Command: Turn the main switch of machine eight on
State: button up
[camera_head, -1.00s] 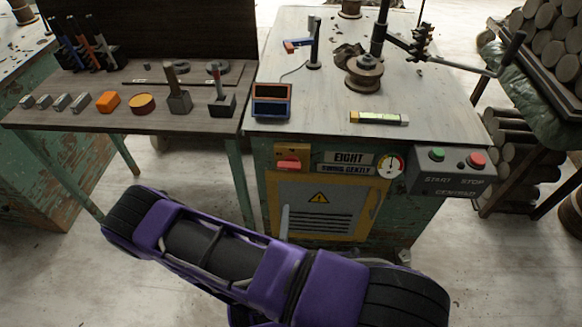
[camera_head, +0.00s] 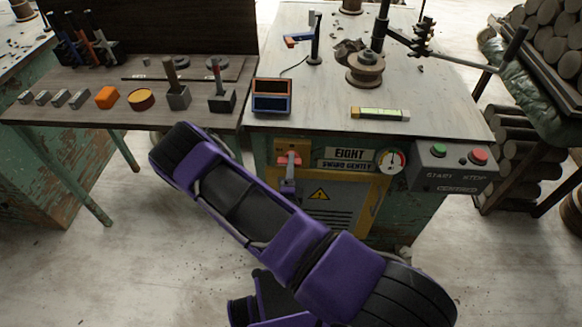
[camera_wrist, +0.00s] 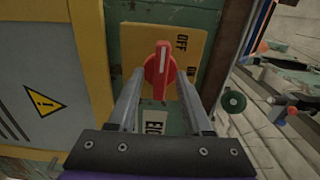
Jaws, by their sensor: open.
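Machine eight's main switch is a red knob (camera_wrist: 160,69) on a yellow plate (camera_wrist: 206,40) with OFF lettering. In the wrist view its handle runs up and down the picture. In the head view the knob (camera_head: 284,158) is partly hidden by my gripper (camera_head: 291,163). My gripper (camera_wrist: 160,76) is open, with one finger on either side of the knob in the wrist view. I cannot tell whether either finger touches it. The EIGHT sign (camera_head: 349,154) is right of the switch in the head view.
A gauge (camera_head: 391,160) and a control box (camera_head: 455,180) with green and red buttons are to the right. A yellow-framed panel (camera_head: 376,203) with a warning sign is below. A side bench (camera_head: 70,110) with blocks and tools is at the left.

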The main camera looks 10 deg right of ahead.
grip_shut()
dwell(0.3)
jog(key=shift+m, duration=0.3)
jog(key=shift+m+p, duration=3.1)
jog(key=shift+m, duration=5.5)
